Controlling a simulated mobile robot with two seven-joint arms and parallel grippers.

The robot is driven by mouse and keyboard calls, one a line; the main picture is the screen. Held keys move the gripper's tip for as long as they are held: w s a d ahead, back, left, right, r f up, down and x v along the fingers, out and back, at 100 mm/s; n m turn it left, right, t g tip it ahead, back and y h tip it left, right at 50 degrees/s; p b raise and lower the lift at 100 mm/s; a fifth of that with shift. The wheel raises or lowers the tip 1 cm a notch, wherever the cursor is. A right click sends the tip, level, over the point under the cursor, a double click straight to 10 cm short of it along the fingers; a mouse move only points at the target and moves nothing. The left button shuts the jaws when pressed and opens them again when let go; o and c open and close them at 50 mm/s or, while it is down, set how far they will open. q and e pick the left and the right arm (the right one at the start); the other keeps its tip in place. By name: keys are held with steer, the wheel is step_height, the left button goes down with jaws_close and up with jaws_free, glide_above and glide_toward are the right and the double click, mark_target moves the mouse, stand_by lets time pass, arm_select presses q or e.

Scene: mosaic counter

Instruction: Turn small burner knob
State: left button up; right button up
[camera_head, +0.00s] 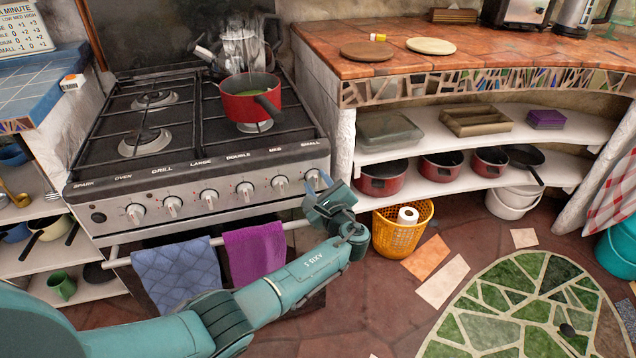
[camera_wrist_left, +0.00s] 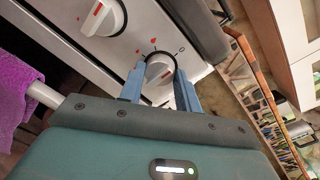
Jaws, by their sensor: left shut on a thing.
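The stove's control panel (camera_head: 230,190) carries a row of white knobs under printed labels. The small burner knob is at the right end of the row, under the label SMALL; in the head view my left gripper (camera_head: 318,186) largely covers it. In the left wrist view the small burner knob (camera_wrist_left: 159,68) sits between the two blue fingers of my left gripper (camera_wrist_left: 160,80), which is shut on it. Another knob (camera_wrist_left: 102,16) with a red mark shows to its left, clear of the fingers. My right gripper is in neither view.
A purple towel (camera_head: 255,252) and a blue towel (camera_head: 176,270) hang on the oven rail. An orange basket (camera_head: 402,232) stands on the floor to the right.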

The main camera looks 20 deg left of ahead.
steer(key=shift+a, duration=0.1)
arm_select(q)
steer(key=o, duration=1)
steer(key=shift+s+d, duration=0.2)
steer(key=shift+s, duration=0.05)
steer(key=p+v, duration=0.2)
steer(key=v, duration=1)
steer(key=shift+s+d+f, duration=0.1)
steer(key=shift+s+d, duration=0.05)
steer(key=shift+d, duration=0.05)
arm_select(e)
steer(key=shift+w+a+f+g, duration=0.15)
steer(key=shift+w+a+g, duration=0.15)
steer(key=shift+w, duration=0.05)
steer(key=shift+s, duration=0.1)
